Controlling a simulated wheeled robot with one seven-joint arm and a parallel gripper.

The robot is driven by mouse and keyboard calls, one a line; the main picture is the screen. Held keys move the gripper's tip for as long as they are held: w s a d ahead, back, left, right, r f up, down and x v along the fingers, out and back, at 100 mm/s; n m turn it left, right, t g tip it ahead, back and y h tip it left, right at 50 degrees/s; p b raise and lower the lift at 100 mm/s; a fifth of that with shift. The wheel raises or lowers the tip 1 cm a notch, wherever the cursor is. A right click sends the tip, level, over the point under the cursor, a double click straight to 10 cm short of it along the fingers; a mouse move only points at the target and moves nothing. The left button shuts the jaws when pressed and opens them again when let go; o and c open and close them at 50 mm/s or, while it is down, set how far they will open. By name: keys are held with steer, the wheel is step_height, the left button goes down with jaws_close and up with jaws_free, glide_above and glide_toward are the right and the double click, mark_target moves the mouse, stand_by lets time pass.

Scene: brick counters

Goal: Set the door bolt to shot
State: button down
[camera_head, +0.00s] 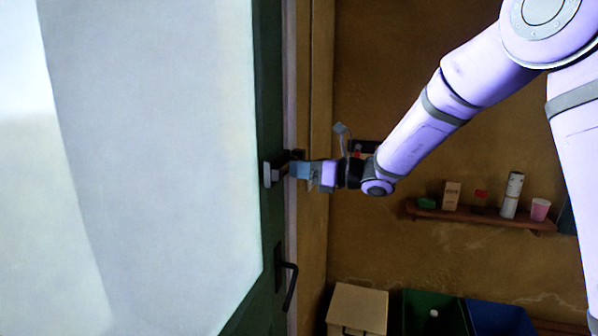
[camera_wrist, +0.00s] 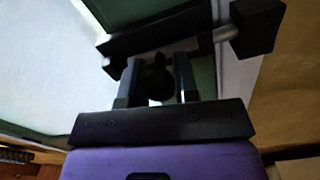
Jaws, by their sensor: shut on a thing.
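The door bolt (camera_head: 283,158) is on the green edge of the door (camera_head: 268,110), left of my gripper (camera_head: 298,170) in the head view. In the wrist view, the bolt has a dark housing (camera_wrist: 150,35) and a pale rod (camera_wrist: 223,33). The rod spans the gap from the housing to a black block (camera_wrist: 258,25) on the right; I cannot tell how deep it goes in. My gripper (camera_wrist: 157,85) has a finger on each side of the bolt's dark round knob (camera_wrist: 159,78) and is shut on it.
A black door handle (camera_head: 290,285) is below the bolt. A wooden frame (camera_head: 318,110) stands to the right. A wall shelf (camera_head: 480,219) holds several small items. A tan box (camera_head: 357,309), a green bin (camera_head: 432,312) and a blue bin (camera_head: 498,318) stand below.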

steer(key=shift+w+d, duration=0.1)
steer(key=shift+w, duration=0.05)
steer(key=c, duration=0.8)
jaws_free()
steer(key=shift+c, duration=0.2)
steer(key=v, duration=1)
steer(key=shift+d, duration=0.4)
